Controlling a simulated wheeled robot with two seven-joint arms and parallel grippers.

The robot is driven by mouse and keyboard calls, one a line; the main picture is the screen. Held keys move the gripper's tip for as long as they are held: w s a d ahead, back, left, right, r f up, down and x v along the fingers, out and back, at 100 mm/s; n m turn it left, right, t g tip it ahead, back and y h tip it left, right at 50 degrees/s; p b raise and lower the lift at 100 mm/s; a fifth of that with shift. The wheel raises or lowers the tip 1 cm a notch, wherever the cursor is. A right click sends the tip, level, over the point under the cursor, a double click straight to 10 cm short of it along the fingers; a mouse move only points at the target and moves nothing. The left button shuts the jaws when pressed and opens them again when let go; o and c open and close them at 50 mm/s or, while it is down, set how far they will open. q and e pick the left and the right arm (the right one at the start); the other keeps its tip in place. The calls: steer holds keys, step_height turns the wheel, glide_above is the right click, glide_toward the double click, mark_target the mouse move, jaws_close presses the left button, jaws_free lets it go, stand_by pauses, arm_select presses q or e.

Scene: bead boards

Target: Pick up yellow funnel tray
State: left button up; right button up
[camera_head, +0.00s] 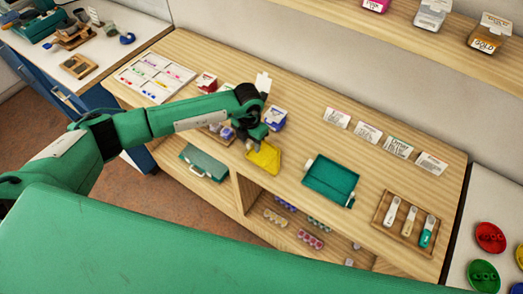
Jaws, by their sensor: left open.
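The yellow funnel tray (264,157) lies on the wooden bench top, close to its front edge, in the head view. My left gripper (256,136) hangs just above the tray's far left end and is open. The picture does not show clearly whether its fingers touch the tray. My left arm comes in from the left and hides part of the bench behind it. My right gripper is not in view.
A blue-and-white box (275,118) stands just behind the gripper. A teal tray (331,181) lies to the right, with a wooden rack of tools (404,221) beyond it. Label cards (368,132) stand behind. The bench between the yellow and teal trays is clear.

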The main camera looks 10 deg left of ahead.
arm_select(q)
jaws_close()
stand_by(0.3)
